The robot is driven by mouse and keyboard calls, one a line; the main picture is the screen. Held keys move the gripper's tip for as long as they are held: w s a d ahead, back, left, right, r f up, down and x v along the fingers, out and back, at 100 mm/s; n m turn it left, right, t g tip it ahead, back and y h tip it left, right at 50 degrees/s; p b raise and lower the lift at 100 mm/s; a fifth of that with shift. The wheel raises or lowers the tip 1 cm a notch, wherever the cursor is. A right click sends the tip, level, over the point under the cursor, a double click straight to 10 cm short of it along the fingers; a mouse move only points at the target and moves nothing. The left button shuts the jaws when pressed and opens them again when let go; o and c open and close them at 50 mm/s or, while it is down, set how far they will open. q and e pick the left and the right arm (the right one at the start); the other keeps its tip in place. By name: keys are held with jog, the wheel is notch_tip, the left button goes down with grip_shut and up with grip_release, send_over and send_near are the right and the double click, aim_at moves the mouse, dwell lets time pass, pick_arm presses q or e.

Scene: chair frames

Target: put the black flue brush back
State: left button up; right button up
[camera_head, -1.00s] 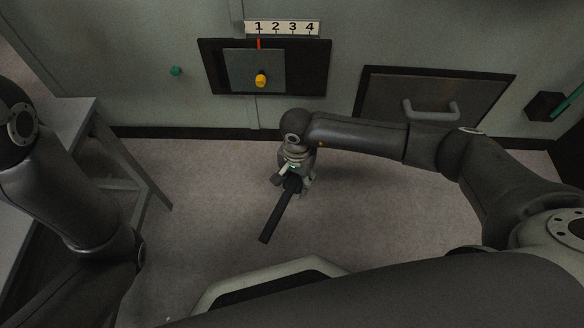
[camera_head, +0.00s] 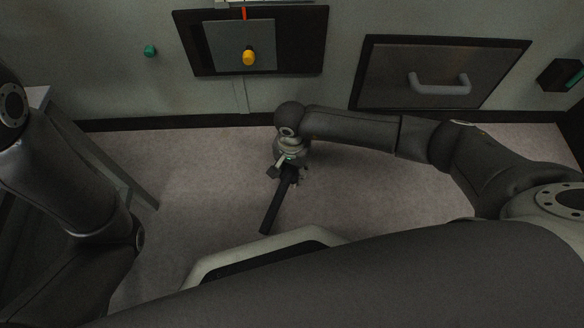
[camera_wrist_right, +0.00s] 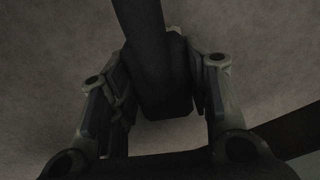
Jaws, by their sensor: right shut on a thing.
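The black flue brush (camera_head: 275,207) is a long dark rod held in my right gripper (camera_head: 290,178). In the head view it slants down and to the left from the fingers, above the floor. In the right wrist view the brush (camera_wrist_right: 150,50) runs between the two fingers (camera_wrist_right: 160,100), which are shut on it. Its far end passes out of the top of that view. My left arm comes in at the left of the head view, but its gripper is out of the picture.
A wall panel with a yellow knob (camera_head: 249,57) stands ahead, with a green button (camera_head: 150,50) to its left. A drawer or door with a grey handle (camera_head: 438,84) is at the right. A dark box (camera_head: 560,74) is at the far right. A grey table (camera_head: 100,150) stands left. Floor between is clear.

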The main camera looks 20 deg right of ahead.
jog(key=shift+f, duration=0.15)
jog(key=o, duration=1)
notch_tip(320, 180, up, 12)
jog(key=p, duration=0.8)
jog(key=shift+p, duration=0.35)
